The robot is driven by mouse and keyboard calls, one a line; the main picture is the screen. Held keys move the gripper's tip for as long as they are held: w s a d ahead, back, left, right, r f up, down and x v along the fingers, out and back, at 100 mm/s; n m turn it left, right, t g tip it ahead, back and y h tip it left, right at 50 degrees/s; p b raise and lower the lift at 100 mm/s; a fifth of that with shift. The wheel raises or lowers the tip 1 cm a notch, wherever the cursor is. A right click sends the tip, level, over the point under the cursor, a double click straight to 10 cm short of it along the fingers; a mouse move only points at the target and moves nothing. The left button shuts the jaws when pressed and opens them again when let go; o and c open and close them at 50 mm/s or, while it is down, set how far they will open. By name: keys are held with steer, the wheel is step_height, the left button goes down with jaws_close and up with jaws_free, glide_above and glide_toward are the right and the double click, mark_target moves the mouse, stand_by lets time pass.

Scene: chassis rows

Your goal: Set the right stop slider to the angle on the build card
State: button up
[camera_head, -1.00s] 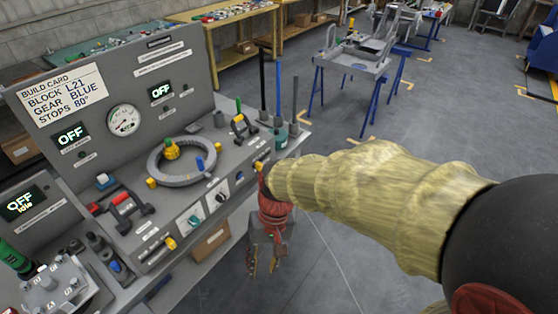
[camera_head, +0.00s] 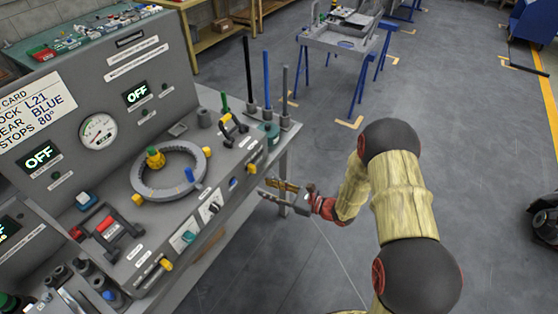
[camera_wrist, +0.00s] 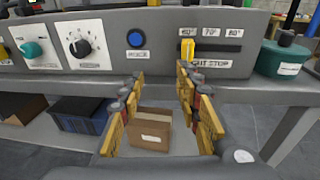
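The right stop slider is a yellow knob (camera_wrist: 190,52) at the left end of its dark slot, by the 60° mark. The slot's scale reads 60°, 70°, 80° from left to right. The slider also shows in the head view (camera_head: 252,169) on the console's front face. The build card (camera_head: 38,108), partly cut off at the left edge, reads STOPS 80°. My gripper (camera_wrist: 160,110) is open and empty, its yellow fingers apart, below and in front of the console face. In the head view it (camera_head: 279,190) is off the console's front edge, apart from the slider.
A blue button (camera_wrist: 135,38) and a black rotary knob (camera_wrist: 80,47) sit left of the slider. A teal round holder (camera_wrist: 285,58) stands to its right. A cardboard box (camera_wrist: 152,128) lies low beyond my fingers. Open floor lies right of the console.

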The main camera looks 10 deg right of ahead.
mark_target(255, 168)
steer(key=w+a+r, duration=0.1)
steer(key=w, duration=0.1)
steer(key=w+a+r+m+t+b, duration=0.1)
steer(key=w, duration=0.2)
steer(key=w+a+t, duration=0.1)
steer(key=w+a, duration=0.1)
steer(key=shift+w+r+b, duration=0.35)
steer(key=shift+w+r, duration=0.05)
steer(key=shift+c, duration=0.2)
steer(key=c, duration=0.7)
jaws_close()
